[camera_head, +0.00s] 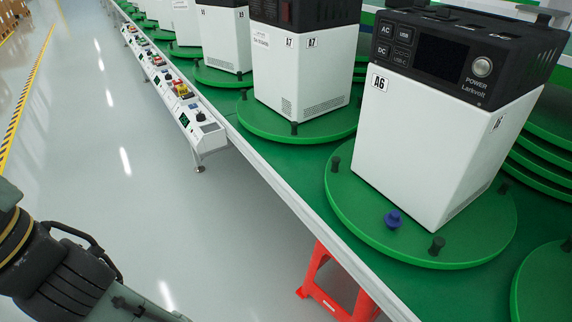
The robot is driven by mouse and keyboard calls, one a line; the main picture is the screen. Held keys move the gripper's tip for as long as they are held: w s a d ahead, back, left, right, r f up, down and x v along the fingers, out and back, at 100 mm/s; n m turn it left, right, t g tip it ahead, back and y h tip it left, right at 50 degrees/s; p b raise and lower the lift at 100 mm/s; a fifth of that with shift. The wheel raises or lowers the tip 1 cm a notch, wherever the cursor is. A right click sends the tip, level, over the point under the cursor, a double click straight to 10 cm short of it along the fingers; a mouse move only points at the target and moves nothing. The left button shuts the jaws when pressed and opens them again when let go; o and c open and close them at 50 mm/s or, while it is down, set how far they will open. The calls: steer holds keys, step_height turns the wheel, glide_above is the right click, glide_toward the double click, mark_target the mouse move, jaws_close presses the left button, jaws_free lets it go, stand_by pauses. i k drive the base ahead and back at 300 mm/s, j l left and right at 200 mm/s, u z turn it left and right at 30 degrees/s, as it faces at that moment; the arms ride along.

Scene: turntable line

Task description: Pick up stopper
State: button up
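A small blue stopper (393,218), with a round base and a narrower top, sits on the green turntable (345,195) at the right. It is in front of the white power unit A6 (425,145), close to its lower edge and apart from the black pegs. Black pegs stand near the turntable's rim, one at the left (336,164) and one at the front (437,246). Part of my arm shows at the lower left, far from the stopper across open floor. My gripper's fingers are not in the picture.
Unit A7 (300,75) and more units stand on turntables along the green line (222,105). A control strip (195,120) runs along its left edge. A red step stool (325,290) stands below the front edge. Grey floor (130,150) at left is open.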

mark_target(392, 219)
steer(key=k+l, duration=0.2)
steer(key=l, duration=0.15)
steer(key=k+l, duration=0.2)
steer(key=l, duration=0.15)
steer(key=k+l, duration=0.25)
steer(key=l+u, duration=0.05)
steer(key=l, duration=0.05)
